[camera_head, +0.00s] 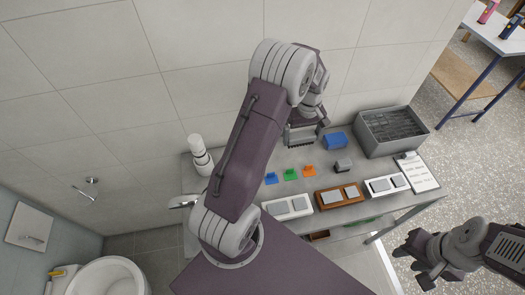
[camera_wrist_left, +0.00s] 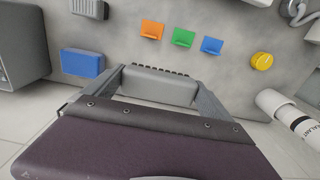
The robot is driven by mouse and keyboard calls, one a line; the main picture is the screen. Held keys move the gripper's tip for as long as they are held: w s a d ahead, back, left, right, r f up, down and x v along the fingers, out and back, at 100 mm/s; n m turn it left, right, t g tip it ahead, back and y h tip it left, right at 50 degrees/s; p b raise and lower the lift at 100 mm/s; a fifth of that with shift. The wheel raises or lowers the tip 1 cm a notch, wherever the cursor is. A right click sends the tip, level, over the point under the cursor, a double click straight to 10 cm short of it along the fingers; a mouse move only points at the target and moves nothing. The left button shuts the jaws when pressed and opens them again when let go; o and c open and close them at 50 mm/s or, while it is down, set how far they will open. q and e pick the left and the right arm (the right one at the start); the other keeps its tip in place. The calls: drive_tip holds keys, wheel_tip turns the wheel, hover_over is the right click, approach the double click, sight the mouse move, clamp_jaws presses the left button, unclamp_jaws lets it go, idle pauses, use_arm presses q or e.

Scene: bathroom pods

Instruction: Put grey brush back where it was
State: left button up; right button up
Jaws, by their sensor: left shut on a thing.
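My left gripper (camera_head: 303,132) is at the back of the grey counter (camera_head: 232,166), near the wall. In the left wrist view its two fingers (camera_wrist_left: 160,86) are shut on a grey brush (camera_wrist_left: 158,88) with a row of dark bristles along its far edge. A second grey brush-like block (camera_head: 342,165) lies on the counter and shows in the left wrist view (camera_wrist_left: 88,8). A blue block (camera_head: 335,141) lies beside the gripper, also in the left wrist view (camera_wrist_left: 82,63). My right gripper (camera_head: 425,257) is at the lower right, its fingers apart and empty.
Blue (camera_head: 271,178), green (camera_head: 290,174) and orange (camera_head: 309,171) tags stand in a row. A yellow round thing (camera_wrist_left: 262,61) shows in the left wrist view.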

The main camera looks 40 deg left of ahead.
use_arm(q)
drive_tip(key=s+a+f, duration=0.1)
drive_tip(key=a+f, duration=0.1)
drive_tip(key=a, duration=0.1)
drive_tip(key=s+a+f+p, duration=0.1)
drive_tip(key=a+f, duration=0.1)
drive_tip(key=a, duration=0.2)
drive_tip(key=s+a+f+p, duration=0.1)
drive_tip(key=a+f, duration=0.1)
drive_tip(key=a, duration=0.1)
drive_tip(key=shift+s+a+f, duration=0.15)
drive_tip(key=shift+s+f, duration=0.05)
drive_tip(key=shift+f, duration=0.05)
drive_tip(key=shift+s+a+f, duration=0.1)
drive_tip(key=shift+a+f, duration=0.25)
drive_tip(key=shift+a, duration=0.05)
wheel_tip(320, 180, down, 3)
drive_tip(key=shift+s+d+f+p, duration=0.1)
drive_tip(key=shift+f+p, duration=0.05)
drive_tip(key=shift+p, duration=0.2)
drive_tip(key=shift+f, duration=0.35)
drive_tip(key=shift+f, duration=0.15)
drive_tip(key=o, duration=0.9)
drive_tip(key=shift+o, duration=0.2)
